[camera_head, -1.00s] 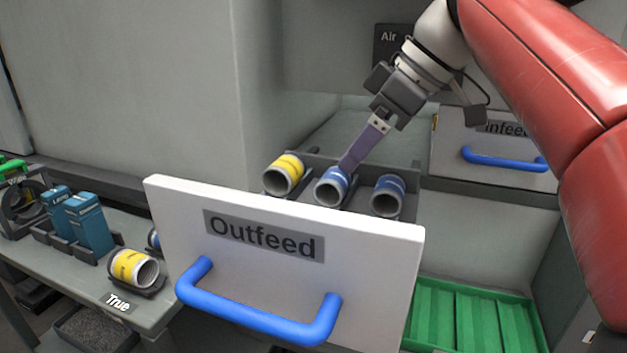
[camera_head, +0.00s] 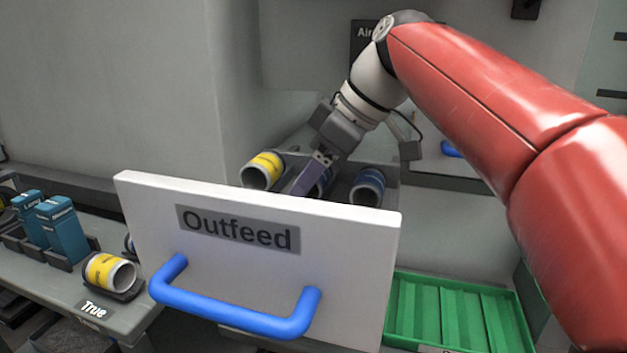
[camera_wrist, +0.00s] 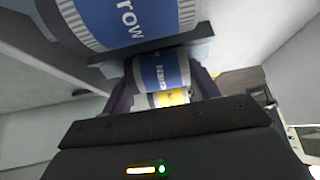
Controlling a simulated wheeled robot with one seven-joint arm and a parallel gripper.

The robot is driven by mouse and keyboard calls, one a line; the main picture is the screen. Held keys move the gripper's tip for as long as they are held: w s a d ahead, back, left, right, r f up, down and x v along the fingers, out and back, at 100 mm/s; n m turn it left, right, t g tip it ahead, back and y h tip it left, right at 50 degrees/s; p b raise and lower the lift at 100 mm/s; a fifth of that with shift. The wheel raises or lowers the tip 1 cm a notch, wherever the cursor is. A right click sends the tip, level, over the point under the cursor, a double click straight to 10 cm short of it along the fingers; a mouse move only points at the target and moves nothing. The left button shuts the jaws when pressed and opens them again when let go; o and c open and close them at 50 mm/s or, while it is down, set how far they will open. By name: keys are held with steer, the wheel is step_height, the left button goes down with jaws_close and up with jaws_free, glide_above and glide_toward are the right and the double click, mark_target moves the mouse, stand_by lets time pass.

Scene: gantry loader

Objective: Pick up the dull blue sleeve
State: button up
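In the head view, the open Outfeed drawer (camera_head: 140,195) holds a yellow-banded sleeve (camera_head: 262,170), a middle blue-banded sleeve (camera_head: 322,184) and a right blue-banded sleeve (camera_head: 367,187). I cannot tell for sure which blue is the dull one. My gripper (camera_head: 305,182) is down at the middle sleeve and partly hides it. In the wrist view, my gripper's (camera_wrist: 163,92) fingers stand apart on either side of this middle sleeve (camera_wrist: 160,70). They look open, with small gaps beside it. The large blue sleeve (camera_wrist: 130,22) is closer to the camera.
The drawer's white front has a blue handle (camera_head: 235,318). A green tray (camera_head: 455,315) lies at lower right. On the bench at left are teal boxes (camera_head: 62,228) and another yellow-banded sleeve (camera_head: 108,272) in a holder by the True label.

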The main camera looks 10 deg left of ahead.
steer(key=c, duration=0.6)
steer(key=shift+r, duration=0.1)
